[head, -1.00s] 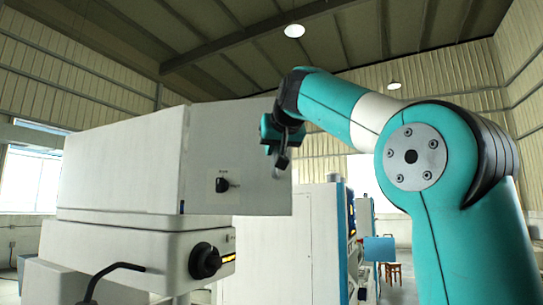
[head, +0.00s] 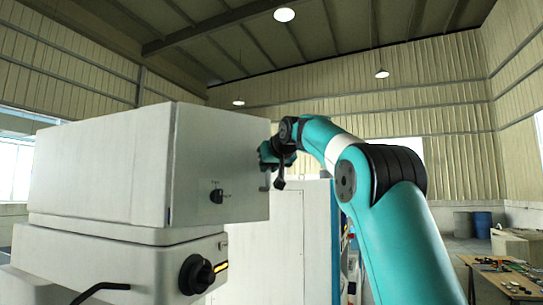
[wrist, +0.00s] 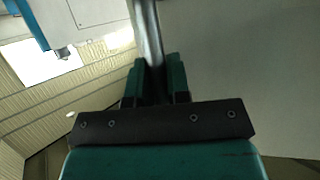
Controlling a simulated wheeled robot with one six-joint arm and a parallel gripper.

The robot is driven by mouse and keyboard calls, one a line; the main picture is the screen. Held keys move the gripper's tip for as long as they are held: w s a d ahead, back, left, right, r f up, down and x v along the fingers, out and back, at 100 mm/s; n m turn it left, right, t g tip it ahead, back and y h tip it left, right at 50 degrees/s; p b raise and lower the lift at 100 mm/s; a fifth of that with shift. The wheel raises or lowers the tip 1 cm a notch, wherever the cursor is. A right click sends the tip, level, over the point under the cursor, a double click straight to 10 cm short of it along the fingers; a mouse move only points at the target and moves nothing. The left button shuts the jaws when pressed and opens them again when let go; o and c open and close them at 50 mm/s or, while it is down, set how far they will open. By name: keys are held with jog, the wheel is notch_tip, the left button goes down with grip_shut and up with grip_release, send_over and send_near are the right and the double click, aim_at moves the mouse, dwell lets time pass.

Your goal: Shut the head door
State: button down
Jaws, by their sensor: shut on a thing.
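The head door appears to be the flat light-grey panel (head: 222,150) on the right side of the big white machine head (head: 85,170) in the head view. My gripper (head: 277,165) is at the panel's right edge. In the wrist view, my gripper (wrist: 155,85) has its two green fingers shut on a round metal bar (wrist: 149,35), which looks like the door's handle. A wide grey surface (wrist: 240,70), likely the door, fills the right of that view. How far the door stands open cannot be told.
Below the head is a white housing with a black rotary knob (head: 196,274) and a black bent lever (head: 100,289). A tall white cabinet (head: 295,240) stands behind my gripper. A bench with tools (head: 505,275) and blue drums (head: 482,224) are at the right.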

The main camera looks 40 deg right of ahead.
jog(key=shift+w+d+r+y, duration=0.15)
jog(key=shift+w+y, duration=0.15)
jog(key=shift+w, duration=0.25)
jog(key=c, duration=1.4)
grip_release()
jog(key=shift+s, duration=0.15)
